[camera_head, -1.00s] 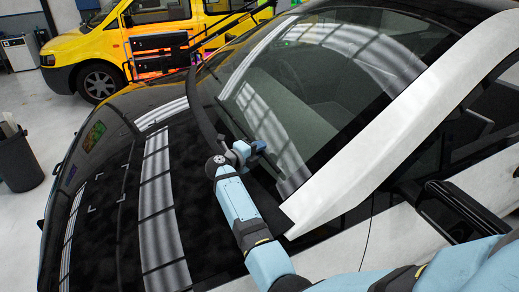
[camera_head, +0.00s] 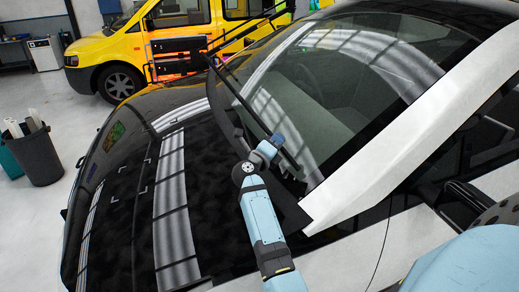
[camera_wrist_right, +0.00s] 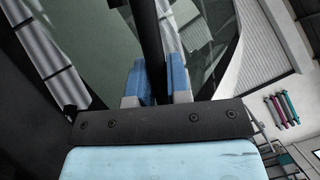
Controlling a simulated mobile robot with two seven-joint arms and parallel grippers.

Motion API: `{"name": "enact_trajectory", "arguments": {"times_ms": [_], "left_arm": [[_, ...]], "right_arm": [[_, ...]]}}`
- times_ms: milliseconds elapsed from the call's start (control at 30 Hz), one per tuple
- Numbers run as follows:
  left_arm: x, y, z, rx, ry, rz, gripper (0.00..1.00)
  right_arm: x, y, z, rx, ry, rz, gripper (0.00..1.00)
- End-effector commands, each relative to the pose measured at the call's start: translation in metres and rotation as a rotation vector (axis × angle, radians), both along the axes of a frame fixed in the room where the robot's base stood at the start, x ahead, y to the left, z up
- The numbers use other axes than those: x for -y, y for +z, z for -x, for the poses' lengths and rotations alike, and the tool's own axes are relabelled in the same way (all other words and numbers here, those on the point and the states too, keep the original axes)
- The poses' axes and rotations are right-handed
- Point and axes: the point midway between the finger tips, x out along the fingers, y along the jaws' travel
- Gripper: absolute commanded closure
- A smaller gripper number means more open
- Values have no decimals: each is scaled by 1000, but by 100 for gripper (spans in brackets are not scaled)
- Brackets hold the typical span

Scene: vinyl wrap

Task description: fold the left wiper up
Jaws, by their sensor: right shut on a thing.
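A long, thin black wiper arm (camera_head: 238,98) runs from the windshield's near lower corner towards the far side of the car. It slants above the glass, apart from the dark windshield base over much of its length. My right gripper (camera_head: 273,143) is shut around it near its lower end. In the right wrist view, the blue fingertips (camera_wrist_right: 154,82) stand on both sides of the black bar (camera_wrist_right: 151,35). The wiper's pivot is hard to make out behind my wrist. My left gripper is not in view.
The windshield (camera_head: 330,85) lies behind the wiper, and the glossy black hood (camera_head: 140,190) to the left. A white pillar (camera_head: 400,140) borders the glass on the right. A yellow van (camera_head: 135,55) and a dark bin (camera_head: 36,155) stand farther off on open floor.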

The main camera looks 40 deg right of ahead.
Motion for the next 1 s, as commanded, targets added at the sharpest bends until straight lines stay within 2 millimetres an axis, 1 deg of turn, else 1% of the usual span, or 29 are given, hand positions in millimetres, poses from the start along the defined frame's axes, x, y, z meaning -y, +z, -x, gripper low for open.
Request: {"name": "enact_trajectory", "arguments": {"times_ms": [33, 433, 700, 1000], "left_arm": [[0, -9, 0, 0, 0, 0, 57], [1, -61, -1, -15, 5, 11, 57], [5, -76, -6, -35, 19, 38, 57], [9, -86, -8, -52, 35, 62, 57]], "right_arm": [[0, -1, 6, 39, 19, 13, 100], [-18, 15, 37, 332, 208, 111, 100], [-27, 22, 53, 474, 301, 159, 100], [-31, 27, 63, 551, 353, 182, 100]]}}
